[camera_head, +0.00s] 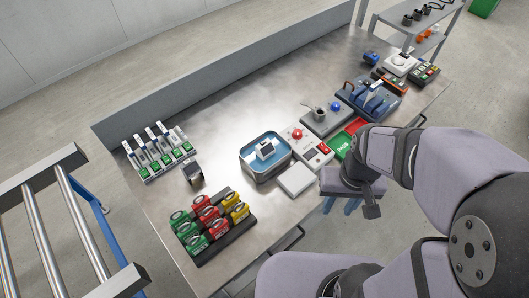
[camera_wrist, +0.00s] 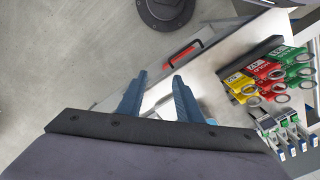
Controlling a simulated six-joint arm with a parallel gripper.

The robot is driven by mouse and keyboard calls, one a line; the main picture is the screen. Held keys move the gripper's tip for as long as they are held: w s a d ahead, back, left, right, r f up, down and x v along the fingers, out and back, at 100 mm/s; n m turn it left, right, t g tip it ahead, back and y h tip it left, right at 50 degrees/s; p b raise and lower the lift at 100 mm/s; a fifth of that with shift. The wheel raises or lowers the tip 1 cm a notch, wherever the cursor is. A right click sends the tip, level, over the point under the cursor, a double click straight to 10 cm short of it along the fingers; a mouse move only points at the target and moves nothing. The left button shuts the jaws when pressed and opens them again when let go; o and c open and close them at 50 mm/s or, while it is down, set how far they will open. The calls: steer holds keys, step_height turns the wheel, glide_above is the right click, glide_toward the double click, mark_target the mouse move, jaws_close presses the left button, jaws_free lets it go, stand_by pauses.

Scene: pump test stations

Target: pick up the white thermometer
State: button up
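Several upright white devices with green lower parts (camera_head: 157,152) stand in a rack at the left end of the bench; they also show at the right edge of the wrist view (camera_wrist: 288,132). I cannot tell whether any of these is the white thermometer. A small white and dark device (camera_head: 265,150) is in the blue-rimmed tray (camera_head: 246,164); its kind is unclear too. My gripper (camera_head: 340,206) is by the bench's front edge, right of the white square plate. Its blue fingers (camera_wrist: 160,75) are apart, with nothing held between them.
Red, green and yellow tagged pieces (camera_head: 205,214) fill a dark holder at front left. A small dark device (camera_head: 193,173) stands behind it. A red-buttoned box (camera_head: 312,147), a green-and-red pad (camera_head: 345,143) and a blue-parted fixture (camera_head: 368,99) line the right. The bench's back middle is clear.

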steer(key=o, duration=0.7)
steer(key=shift+o, duration=0.2)
steer(key=n+b, duration=0.9)
steer(key=b, duration=0.2)
glide_toward(266, 146)
step_height(266, 146, down, 6)
steer(key=shift+w+f, duration=0.1)
steer(key=shift+w, duration=0.05)
steer(key=shift+f+p, duration=1.1)
steer(key=shift+f, duration=0.45)
steer(key=shift+a+f+p, duration=0.15)
steer(key=shift+f+p, duration=0.6)
steer(key=shift+f, duration=1.3)
